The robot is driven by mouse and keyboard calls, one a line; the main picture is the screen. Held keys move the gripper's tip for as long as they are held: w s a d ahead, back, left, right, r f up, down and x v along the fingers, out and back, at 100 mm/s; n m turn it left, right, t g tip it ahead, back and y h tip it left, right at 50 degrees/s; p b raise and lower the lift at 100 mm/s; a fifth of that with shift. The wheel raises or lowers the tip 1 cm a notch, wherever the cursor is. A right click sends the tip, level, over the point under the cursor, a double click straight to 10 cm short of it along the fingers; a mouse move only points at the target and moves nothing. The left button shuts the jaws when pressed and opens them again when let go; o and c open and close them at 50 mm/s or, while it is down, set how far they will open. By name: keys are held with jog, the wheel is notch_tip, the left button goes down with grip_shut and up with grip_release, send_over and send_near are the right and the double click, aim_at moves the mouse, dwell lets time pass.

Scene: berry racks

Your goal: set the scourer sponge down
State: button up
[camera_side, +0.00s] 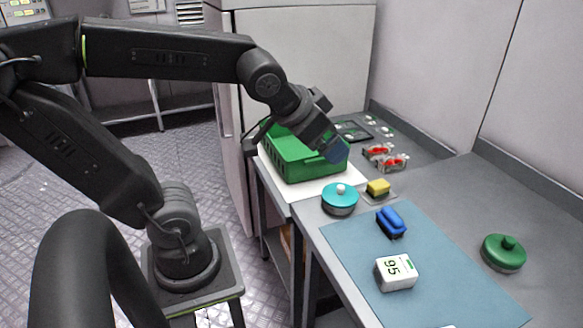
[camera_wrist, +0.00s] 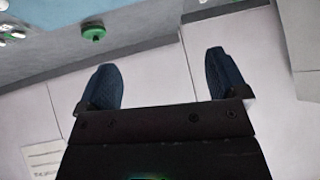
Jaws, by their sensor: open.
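The scourer sponge appears to be the small yellow block (camera_side: 378,186) in the side view. It rests on a small flat piece on the grey counter, just right of the teal lidded pot (camera_side: 340,198). My gripper (camera_side: 338,151) is up and left of the sponge in the side view, near the right end of the green crate (camera_side: 296,160) and apart from the sponge. In the wrist view my gripper (camera_wrist: 163,82) has its two blue fingers wide apart with nothing between them. The sponge cannot be made out in the wrist view.
The green crate stands on a white board (camera_side: 349,184). A blue mat (camera_side: 440,285) holds a blue item (camera_side: 391,222) and a white block marked 95 (camera_side: 396,273). A green lidded pot (camera_side: 503,253) stands right of the mat. Red-handled items (camera_side: 386,158) lie behind the sponge.

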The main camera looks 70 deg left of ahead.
jog(key=s+d+f+g, duration=0.1)
jog(key=s, duration=0.1)
jog(key=s+d+f+h, duration=0.1)
jog(key=s, duration=0.2)
jog(key=s+d+g, duration=0.1)
jog(key=s, duration=0.1)
jog(key=shift+s+d+f+g+h, duration=0.15)
jog(key=shift+d+f+g+h, duration=0.15)
jog(key=shift+d+f+h, duration=0.1)
jog(key=shift+c, duration=0.4)
